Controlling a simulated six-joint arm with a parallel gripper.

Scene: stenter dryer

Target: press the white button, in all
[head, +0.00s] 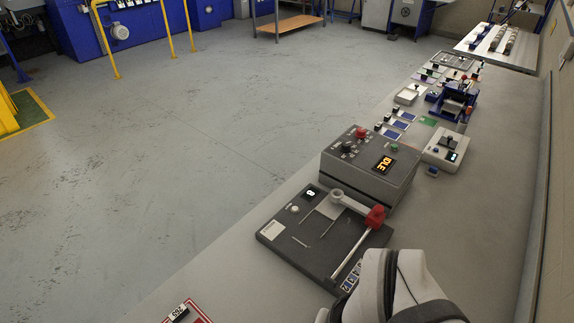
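A small round white button (294,209) sits on the upper left part of a dark grey panel (275,236) on the bench. A small black display (311,193) with one lit digit, too small to read surely, is just beside the button. Nothing covers the button in the head view. A light grey and black part of my own arm shows at the bottom right, in front of the panel's near right corner. My gripper's fingers are not in view.
The panel carries a pale crank arm with a red joint (376,216) and a metal rod (351,252). Behind it stands a grey control box (367,183) with an IDLE display, a red button and a green button. Several small devices line the grey bench (478,215) farther back.

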